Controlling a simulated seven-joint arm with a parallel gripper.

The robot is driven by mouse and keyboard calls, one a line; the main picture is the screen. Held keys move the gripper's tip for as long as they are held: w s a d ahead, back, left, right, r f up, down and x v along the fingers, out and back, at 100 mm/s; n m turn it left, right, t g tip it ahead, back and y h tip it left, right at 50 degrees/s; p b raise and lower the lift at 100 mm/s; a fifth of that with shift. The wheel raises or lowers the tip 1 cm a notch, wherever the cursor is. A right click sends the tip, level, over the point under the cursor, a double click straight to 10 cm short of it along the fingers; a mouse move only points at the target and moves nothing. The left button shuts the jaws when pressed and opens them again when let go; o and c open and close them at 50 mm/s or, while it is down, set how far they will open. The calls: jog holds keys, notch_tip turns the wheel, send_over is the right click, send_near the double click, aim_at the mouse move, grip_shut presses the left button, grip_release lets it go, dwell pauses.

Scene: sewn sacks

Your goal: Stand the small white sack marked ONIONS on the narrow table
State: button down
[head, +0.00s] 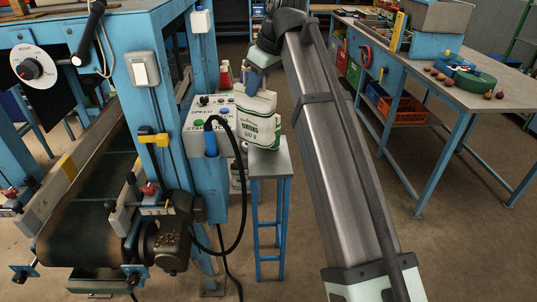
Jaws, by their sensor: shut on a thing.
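The small white sack (259,127), with green print reading ONIONS, is roughly upright and leans slightly. My gripper (254,88) is at its top from above and shut on it; the fingertips are partly hidden by the cloth. The narrow table (270,165) has a small grey top on blue legs. The sack's lower end shows at the back part of this top. I cannot tell whether it touches the top or hangs just above it.
A grey control box (207,122) with knobs and a black cable stands close left of the sack. A blue-framed conveyor (90,235) fills the left. My arm crosses the middle. A long workbench (460,92) with a green tray (475,82) is at right.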

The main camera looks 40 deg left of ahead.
jog(key=w+a+f+m, duration=0.1)
jog(key=w+a+f, duration=0.3)
jog(key=w+f, duration=0.25)
jog(key=w+a+f+m, duration=0.1)
jog(key=w+a+f, duration=0.3)
jog(key=w+f, duration=0.3)
notch_tip(320, 180, down, 8)
jog(key=w, duration=0.1)
jog(key=shift+w+f+t, duration=0.25)
jog(key=shift+t, duration=0.05)
jog(key=shift+f, duration=0.15)
jog(key=c, duration=1)
grip_release()
jog(key=v, duration=1.2)
jog(key=shift+d, duration=0.1)
